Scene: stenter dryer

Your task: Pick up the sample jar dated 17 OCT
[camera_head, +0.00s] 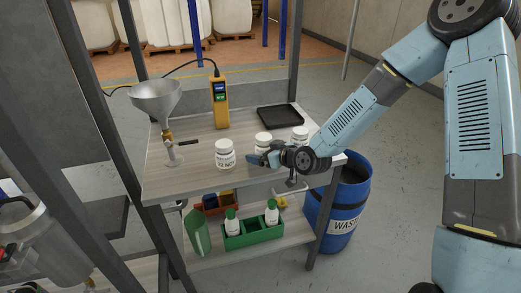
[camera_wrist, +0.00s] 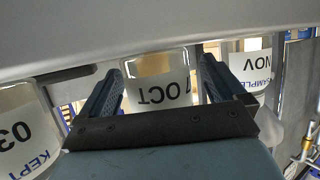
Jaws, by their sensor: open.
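Three white-capped jars stand in a row on the upper shelf. The middle jar (camera_head: 263,138) is partly hidden by my gripper (camera_head: 262,159) in the head view. In the wrist view, my gripper (camera_wrist: 160,85) is open, with one finger on each side of the middle jar (camera_wrist: 157,93). Its inverted label reads OCT; the day number is not visible. The left-hand jar (camera_head: 225,155) appears at right in the wrist view (camera_wrist: 252,75), labelled SAMPLE and NOV. The right-hand jar (camera_head: 299,134) appears at left there (camera_wrist: 20,130), showing 03 and KEPT.
A funnel on a stand (camera_head: 157,104) and a yellow handheld meter (camera_head: 220,103) stand left and behind. A black tray (camera_head: 280,117) lies behind the jars. Bottles in a green crate (camera_head: 262,239) are below; a blue waste drum (camera_head: 341,207) stands right. Frame posts (camera_head: 92,90) rise at left.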

